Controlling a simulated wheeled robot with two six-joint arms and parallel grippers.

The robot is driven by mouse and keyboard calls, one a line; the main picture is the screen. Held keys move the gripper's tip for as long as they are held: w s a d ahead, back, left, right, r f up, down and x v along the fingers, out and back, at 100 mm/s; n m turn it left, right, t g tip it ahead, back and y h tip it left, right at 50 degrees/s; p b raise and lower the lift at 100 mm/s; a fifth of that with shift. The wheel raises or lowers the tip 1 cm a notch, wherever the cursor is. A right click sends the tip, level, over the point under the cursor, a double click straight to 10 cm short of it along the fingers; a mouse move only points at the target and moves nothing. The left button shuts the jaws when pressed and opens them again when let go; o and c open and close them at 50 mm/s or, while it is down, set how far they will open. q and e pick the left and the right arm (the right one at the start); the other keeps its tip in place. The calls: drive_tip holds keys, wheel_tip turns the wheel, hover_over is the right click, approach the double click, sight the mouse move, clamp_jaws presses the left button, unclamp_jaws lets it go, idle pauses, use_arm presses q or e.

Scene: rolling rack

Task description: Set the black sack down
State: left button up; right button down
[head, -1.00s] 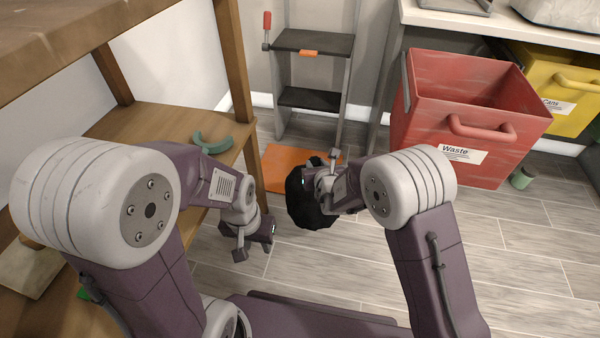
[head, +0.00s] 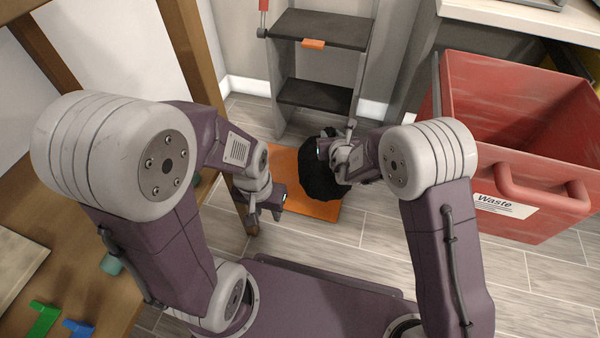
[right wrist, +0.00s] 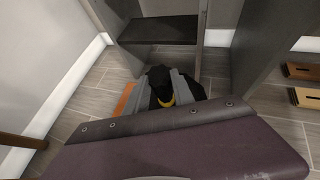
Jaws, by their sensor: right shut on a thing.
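The black sack (head: 320,180) is a dark, lumpy bundle in the middle of the head view, over the orange mat (head: 284,168) on the floor. I cannot tell whether its underside touches the mat. My right gripper (head: 331,148) is shut on the sack's top. In the right wrist view the sack (right wrist: 160,76) shows between the grey fingers, with a yellow band (right wrist: 167,102) at its neck. My left gripper (head: 268,205) is open and empty, left of the sack and near the wooden post.
A dark step unit (head: 318,93) stands behind the mat. A red waste bin (head: 530,215) is at the right. A wooden rack (head: 195,50) is at the left, with green (head: 44,318) and blue (head: 78,328) pieces on its shelf. Floor between mat and bin is clear.

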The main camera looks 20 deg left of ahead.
drive_tip(key=shift+a+r, duration=0.1)
drive_tip(key=shift+r, duration=0.15)
drive_tip(key=a+p, duration=0.1)
drive_tip(key=p, duration=0.2)
drive_tip(key=a+p, duration=0.1)
drive_tip(key=p, duration=0.2)
drive_tip(key=shift+w+f+p, duration=0.2)
drive_tip(key=shift+f+p, duration=0.15)
drive_tip(key=shift+a+f+p, duration=0.1)
drive_tip(key=shift+f+p, duration=0.05)
drive_tip(key=shift+p, duration=0.25)
drive_tip(key=w+a+f+b, duration=0.1)
drive_tip(key=a+f+b, duration=0.8)
drive_tip(key=f+b, duration=0.1)
drive_tip(key=shift+a, duration=0.15)
drive_tip(key=c, duration=1.1)
unclamp_jaws()
drive_tip(key=shift+s+f, duration=0.1)
drive_tip(key=shift+f, duration=0.15)
